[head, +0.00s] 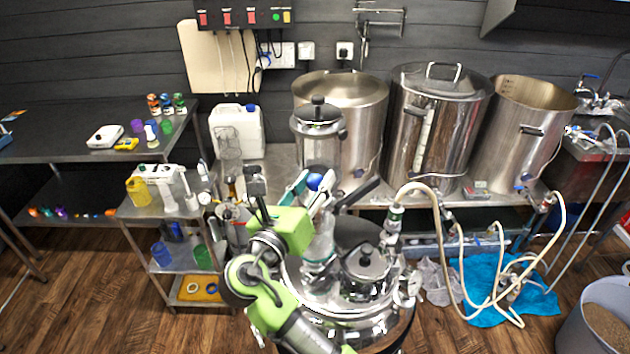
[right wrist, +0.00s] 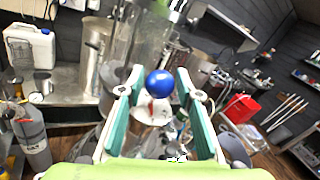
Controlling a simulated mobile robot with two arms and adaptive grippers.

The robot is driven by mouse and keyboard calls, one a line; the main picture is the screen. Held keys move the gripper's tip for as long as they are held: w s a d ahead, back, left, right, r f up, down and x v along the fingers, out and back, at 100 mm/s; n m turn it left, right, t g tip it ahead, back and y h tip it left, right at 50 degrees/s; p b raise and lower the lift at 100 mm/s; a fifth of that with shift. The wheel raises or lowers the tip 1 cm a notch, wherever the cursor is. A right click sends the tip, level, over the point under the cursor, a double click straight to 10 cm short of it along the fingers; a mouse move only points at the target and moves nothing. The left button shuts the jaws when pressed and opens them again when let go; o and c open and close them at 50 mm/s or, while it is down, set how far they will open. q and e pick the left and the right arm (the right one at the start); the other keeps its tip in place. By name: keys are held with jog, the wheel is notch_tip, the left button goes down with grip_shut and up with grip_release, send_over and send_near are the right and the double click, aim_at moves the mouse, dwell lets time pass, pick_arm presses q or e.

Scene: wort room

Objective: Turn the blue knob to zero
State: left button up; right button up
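The blue knob (head: 314,182) is a round, glossy ball by the steel vessel in the middle of the head view. In the right wrist view the blue knob (right wrist: 160,84) sits above a whitish disc (right wrist: 152,109) with a red mark; I cannot read its setting. My right gripper (head: 311,191) is at the knob. In the right wrist view my right gripper (right wrist: 160,76) is open, with one teal-padded finger on each side of the knob and gaps showing between. I do not see my left gripper.
A lidded steel vessel (head: 365,265) stands just below the knob in the head view. Large steel kettles (head: 437,110) line the bench behind. Hoses (head: 455,245) and a blue cloth (head: 480,275) lie to the right. Wooden floor is clear at lower left.

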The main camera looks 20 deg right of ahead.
jog(key=c, duration=0.6)
